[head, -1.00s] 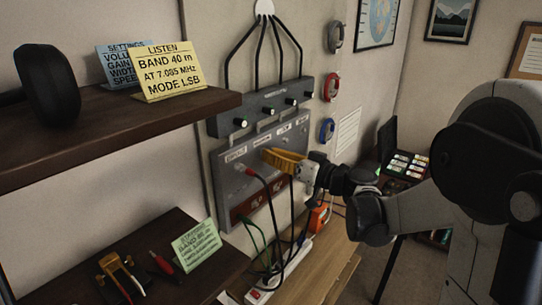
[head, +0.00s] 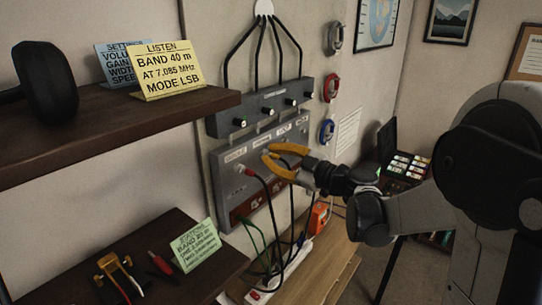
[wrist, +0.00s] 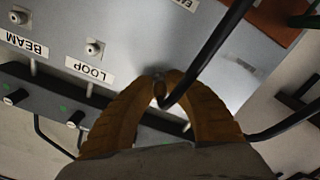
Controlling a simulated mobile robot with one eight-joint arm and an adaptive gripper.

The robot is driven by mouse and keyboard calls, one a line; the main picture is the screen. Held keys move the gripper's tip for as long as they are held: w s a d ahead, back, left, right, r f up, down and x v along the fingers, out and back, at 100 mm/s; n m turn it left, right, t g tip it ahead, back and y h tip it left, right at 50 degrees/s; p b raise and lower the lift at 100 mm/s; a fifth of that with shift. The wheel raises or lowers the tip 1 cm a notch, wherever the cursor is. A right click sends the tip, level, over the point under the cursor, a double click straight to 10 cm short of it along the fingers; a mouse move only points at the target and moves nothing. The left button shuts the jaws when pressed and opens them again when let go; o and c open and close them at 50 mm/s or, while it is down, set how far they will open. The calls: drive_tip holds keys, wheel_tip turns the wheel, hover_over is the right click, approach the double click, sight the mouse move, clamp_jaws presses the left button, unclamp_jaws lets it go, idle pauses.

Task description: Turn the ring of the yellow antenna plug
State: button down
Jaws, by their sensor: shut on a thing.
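My gripper (head: 268,153) has yellow-orange fingers and reaches the grey antenna panel (head: 228,186) from the right. In the wrist view, the fingertips of my gripper (wrist: 160,76) are closed on a small plug (wrist: 159,89) with a black cable. The fingertips cover most of the plug and its ring, so I cannot tell its colour or how far it sits in the socket. The bare LOOP socket (wrist: 95,48) and BEAM socket (wrist: 18,17) are to the left of the fingers. A red plug (head: 249,171) sits in the panel left of my gripper in the head view.
A grey switch box (head: 262,112) with several knobs is mounted above the panel. Black cables (head: 270,208) hang below the plugs, and one crosses close by my right finger in the wrist view. A white power strip (head: 280,272) lies below. A dark shelf (head: 110,125) juts out at left.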

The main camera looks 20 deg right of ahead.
drive_tip(key=n, duration=0.4)
drive_tip(key=shift+n, duration=1.9)
drive_tip(key=shift+a, duration=0.1)
drive_tip(key=c, duration=1.3)
unclamp_jaws()
drive_tip(key=shift+a, duration=0.1)
drive_tip(key=v, duration=1.2)
